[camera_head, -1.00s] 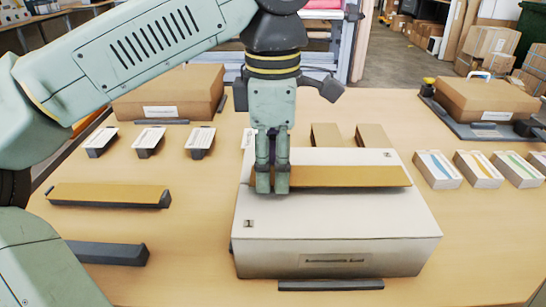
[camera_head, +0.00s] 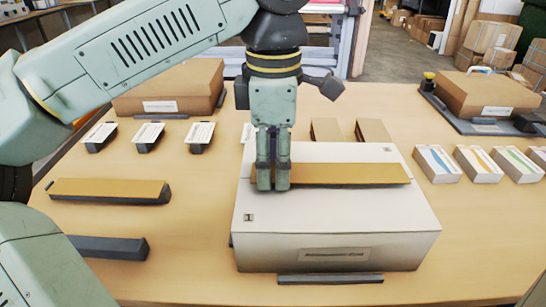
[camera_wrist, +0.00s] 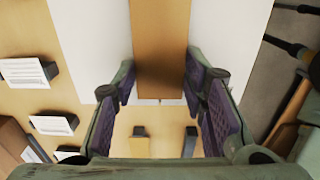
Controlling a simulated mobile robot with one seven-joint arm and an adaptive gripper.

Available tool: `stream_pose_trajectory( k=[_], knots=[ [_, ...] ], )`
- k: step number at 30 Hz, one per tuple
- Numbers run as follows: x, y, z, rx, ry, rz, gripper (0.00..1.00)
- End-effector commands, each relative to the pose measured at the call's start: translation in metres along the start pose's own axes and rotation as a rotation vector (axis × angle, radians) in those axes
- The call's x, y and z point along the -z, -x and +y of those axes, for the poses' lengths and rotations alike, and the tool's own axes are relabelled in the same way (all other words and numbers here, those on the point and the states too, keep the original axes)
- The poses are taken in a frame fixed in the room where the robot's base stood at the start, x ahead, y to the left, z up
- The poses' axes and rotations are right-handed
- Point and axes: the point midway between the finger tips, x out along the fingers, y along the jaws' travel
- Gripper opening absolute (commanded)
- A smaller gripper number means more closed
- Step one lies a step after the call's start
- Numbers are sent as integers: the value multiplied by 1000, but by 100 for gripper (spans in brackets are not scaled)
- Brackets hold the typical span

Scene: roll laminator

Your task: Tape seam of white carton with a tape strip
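The white carton (camera_head: 330,222) stands on the table in the middle of the head view. A brown tape strip (camera_head: 345,174) lies along its top, left to right; its right end looks flush with the top. My gripper (camera_head: 272,188) points straight down at the strip's left end. In the wrist view, its two fingers (camera_wrist: 160,80) stand on either side of the strip (camera_wrist: 161,35), with the pads against its long edges. The white carton top (camera_wrist: 95,30) shows on both sides. The carton seam under the strip is hidden.
Another strip lies on a dark holder (camera_head: 110,189) at left, above a bare dark holder (camera_head: 112,250). Label cards (camera_head: 148,134), brown cartons (camera_head: 172,92) and (camera_head: 490,95), and small white boxes (camera_head: 437,163) stand around. A dark bar (camera_head: 330,279) lies before the carton.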

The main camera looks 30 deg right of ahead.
Motion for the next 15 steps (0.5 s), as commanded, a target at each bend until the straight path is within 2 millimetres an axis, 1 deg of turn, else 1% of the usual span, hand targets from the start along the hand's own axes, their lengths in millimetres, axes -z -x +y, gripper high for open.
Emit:
stream_pose_trajectory(
  k=[1,10,15],
  knots=[
    [0,0,0,0,0,0,42],
    [0,0,0,0,0,0,62],
    [0,0,0,0,0,0,62]
  ],
)
